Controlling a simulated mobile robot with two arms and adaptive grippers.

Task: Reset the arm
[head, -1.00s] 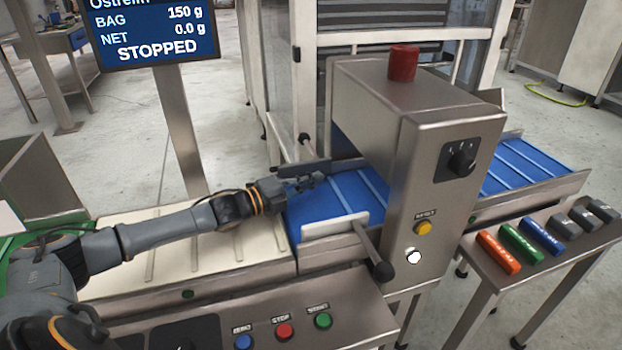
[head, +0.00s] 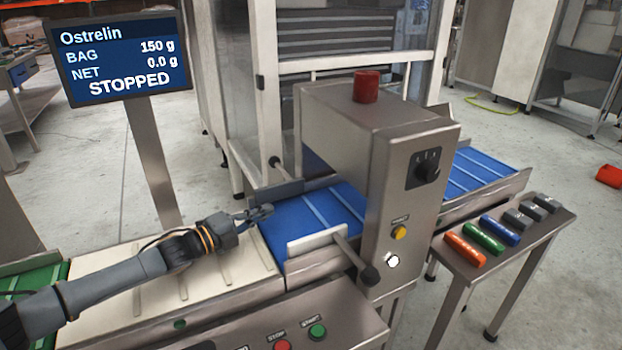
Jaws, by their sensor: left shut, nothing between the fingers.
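My left arm comes in from the lower left over the cream belt. My left gripper (head: 264,213) is shut and empty, at the near left end of the blue belt (head: 312,214). It appears above the belts, and I cannot tell its exact height. My right gripper is not in view.
A steel detector housing (head: 378,150) with a red beacon (head: 366,86) spans the blue belt. A side table (head: 490,290) at the right holds coloured bars and grey blocks. A screen (head: 122,62) on a post reads STOPPED. A guide rod with a black knob (head: 369,276) sticks out in front.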

